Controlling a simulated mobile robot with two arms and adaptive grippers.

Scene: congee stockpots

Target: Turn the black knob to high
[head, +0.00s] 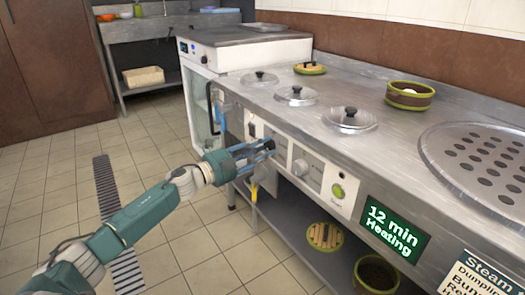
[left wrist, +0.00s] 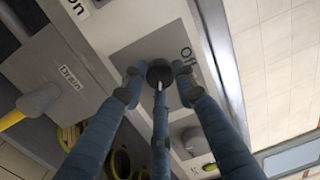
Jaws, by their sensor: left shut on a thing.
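The black knob (left wrist: 160,72) sits on a grey plate of the counter's front panel in the left wrist view. A thin white mark shows on its lower side there, and the printed word "off" (left wrist: 188,56) is to its right. My left gripper (left wrist: 157,78) has its blue-grey fingers closed around the knob, on both sides and below. In the head view, my left gripper (head: 268,148) is at the front panel, and its fingers mostly hide the knob. My right gripper is not in view.
A pale knob (head: 300,167), a green button (head: 338,190) and a "12 min Heating" display (head: 392,228) sit to the right on the panel. A yellow handle (head: 254,192) hangs below the gripper. Lidded pots (head: 350,118) are set in the countertop.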

